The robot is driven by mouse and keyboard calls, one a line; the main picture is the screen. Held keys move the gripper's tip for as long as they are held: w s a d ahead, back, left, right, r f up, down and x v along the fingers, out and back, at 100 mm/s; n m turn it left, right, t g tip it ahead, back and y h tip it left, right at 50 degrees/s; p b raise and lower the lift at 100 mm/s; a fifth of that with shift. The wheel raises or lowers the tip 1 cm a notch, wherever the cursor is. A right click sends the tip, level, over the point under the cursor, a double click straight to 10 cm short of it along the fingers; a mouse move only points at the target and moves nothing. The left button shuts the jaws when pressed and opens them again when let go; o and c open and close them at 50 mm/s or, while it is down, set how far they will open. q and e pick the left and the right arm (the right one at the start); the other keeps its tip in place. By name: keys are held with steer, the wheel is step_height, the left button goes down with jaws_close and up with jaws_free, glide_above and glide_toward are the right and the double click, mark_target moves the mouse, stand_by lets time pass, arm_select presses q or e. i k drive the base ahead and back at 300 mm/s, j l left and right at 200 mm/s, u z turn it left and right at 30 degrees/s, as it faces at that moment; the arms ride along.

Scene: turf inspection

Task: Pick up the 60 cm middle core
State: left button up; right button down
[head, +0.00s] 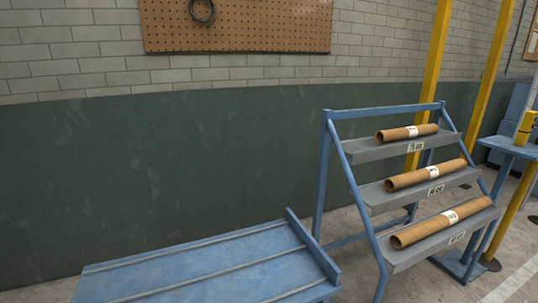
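Three brown tubular cores lie on a stepped blue rack (321,180) at the right, one per grey shelf. The middle core (410,178) lies on the middle shelf, with a white label around it. The top core (391,134) is shorter. The bottom core (416,234) is the nearest and looks longest. Each shelf has a small white tag on its front edge, too small to read surely. I see no gripper and no arm in the head view. Nothing touches the cores except their shelves.
A low blue table (215,268) with raised ribs and an end lip stands empty left of the rack. A blue stand (510,146) and yellow posts (432,60) are at the right. A dark green and block wall with a pegboard (240,25) is behind.

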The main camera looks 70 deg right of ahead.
mark_target(392, 183)
steer(key=z, duration=3.65)
steer(key=i+l+u, duration=0.25)
steer(key=i+l, duration=0.35)
steer(key=l, duration=0.15)
